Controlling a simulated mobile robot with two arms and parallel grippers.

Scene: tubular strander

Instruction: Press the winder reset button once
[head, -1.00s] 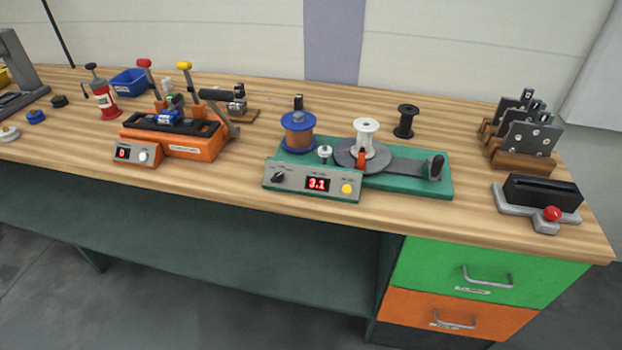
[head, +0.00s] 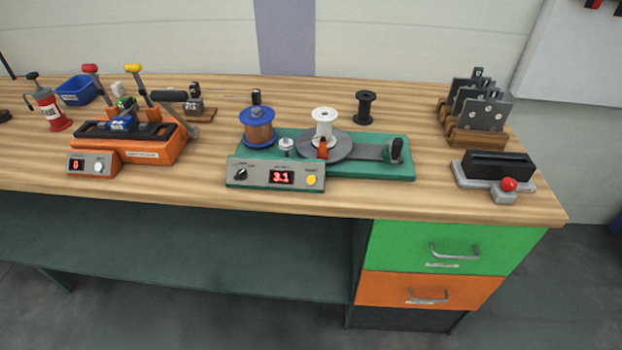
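The winder (head: 370,171) is a green-based machine on the wooden bench. Its grey front panel (head: 258,181) has a black knob (head: 240,174), a red display (head: 281,177) reading 3.1, and a round yellow button (head: 311,180) at the right end with a small label above it, too small to read surely. A blue-flanged copper spool (head: 259,129) and a white spool (head: 324,128) on a grey disc stand on the winder. Neither of my grippers is in view.
An orange machine (head: 150,150) with its own display and white button stands to the left. A red-buttoned grey device (head: 508,185) and a rack of dark plates (head: 480,108) stand to the right. Green (head: 400,240) and orange drawers are below the bench. The bench front edge before the winder is clear.

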